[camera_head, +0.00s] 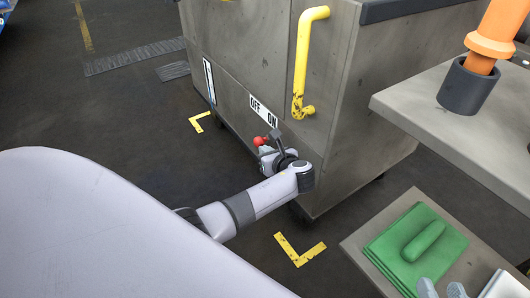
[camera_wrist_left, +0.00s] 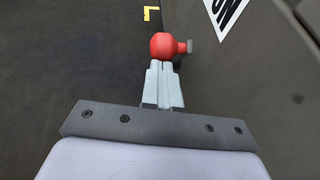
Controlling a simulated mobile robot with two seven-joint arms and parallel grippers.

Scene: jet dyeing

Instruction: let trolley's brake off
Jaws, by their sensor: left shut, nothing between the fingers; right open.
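The trolley (camera_head: 240,60) is a large grey metal box with a yellow handle (camera_head: 300,65). A white plate (camera_head: 263,111) on its side reads OFF and ON; part of it shows in the wrist view (camera_wrist_left: 228,14). The brake lever's red knob (camera_head: 258,141) stands out just below that plate. My left gripper (camera_head: 266,150) is shut with nothing between its fingers. In the left wrist view, its fingertips (camera_wrist_left: 165,66) are right at the red knob (camera_wrist_left: 163,46); contact is unclear.
A green pad (camera_head: 412,250) lies on a low grey surface at lower right. Above it is a grey table (camera_head: 440,135) with a dark cup (camera_head: 467,88) holding an orange object (camera_head: 492,40). Yellow corner marks (camera_head: 298,252) are on the open dark floor.

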